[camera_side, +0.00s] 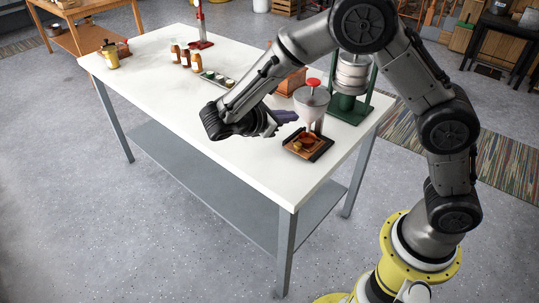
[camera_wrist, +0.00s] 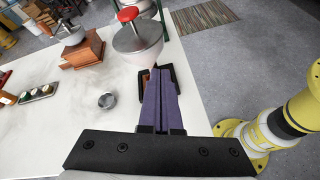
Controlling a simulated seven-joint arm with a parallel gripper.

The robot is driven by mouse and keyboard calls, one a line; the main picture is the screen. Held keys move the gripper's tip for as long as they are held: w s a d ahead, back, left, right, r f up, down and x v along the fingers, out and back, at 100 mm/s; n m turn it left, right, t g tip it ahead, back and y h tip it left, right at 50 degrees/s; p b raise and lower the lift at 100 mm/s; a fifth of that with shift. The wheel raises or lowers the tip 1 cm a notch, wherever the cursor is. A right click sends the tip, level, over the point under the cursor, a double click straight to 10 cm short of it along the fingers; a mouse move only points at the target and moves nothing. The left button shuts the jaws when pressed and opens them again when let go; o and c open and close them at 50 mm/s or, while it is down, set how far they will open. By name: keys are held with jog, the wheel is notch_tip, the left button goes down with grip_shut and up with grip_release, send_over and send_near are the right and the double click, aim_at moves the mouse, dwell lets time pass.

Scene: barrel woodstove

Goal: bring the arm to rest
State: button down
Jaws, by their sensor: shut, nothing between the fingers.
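My gripper (camera_side: 280,118) is over the near right part of the white table (camera_side: 190,130). In the wrist view its two purple fingers (camera_wrist: 160,100) lie together side by side with nothing between them. In the side view the fingers are near a light grey funnel-shaped vessel with a red knob (camera_side: 312,97), which stands over a small dark-edged wooden tray (camera_side: 322,150). The vessel also shows in the wrist view (camera_wrist: 138,45), beyond the fingertips. Whether the fingers touch it I cannot tell. The fingers hide part of the tray in the wrist view.
A wooden box (camera_side: 290,80) and a green press-like stand (camera_side: 350,108) are behind the funnel vessel. Small bottles (camera_side: 185,58) and a tray of little cups (camera_side: 217,79) are farther back. The table's near left is clear.

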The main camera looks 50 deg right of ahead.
jog(key=s+d+r+m+y, duration=0.3)
jog(key=s+r+m, duration=0.15)
jog(key=s, duration=0.25)
jog(key=s+d+r+m+y, duration=0.3)
jog(key=s+r+y, duration=0.15)
jog(key=s, duration=0.25)
jog(key=s+a+f+m+t+y, duration=0.1)
jog(key=s+a+m+t+y, duration=0.4)
jog(key=s+a+m+t, duration=0.1)
jog(key=shift+s+a+f, duration=0.2)
jog(key=shift+s+a, duration=0.55)
jog(key=shift+s, duration=0.2)
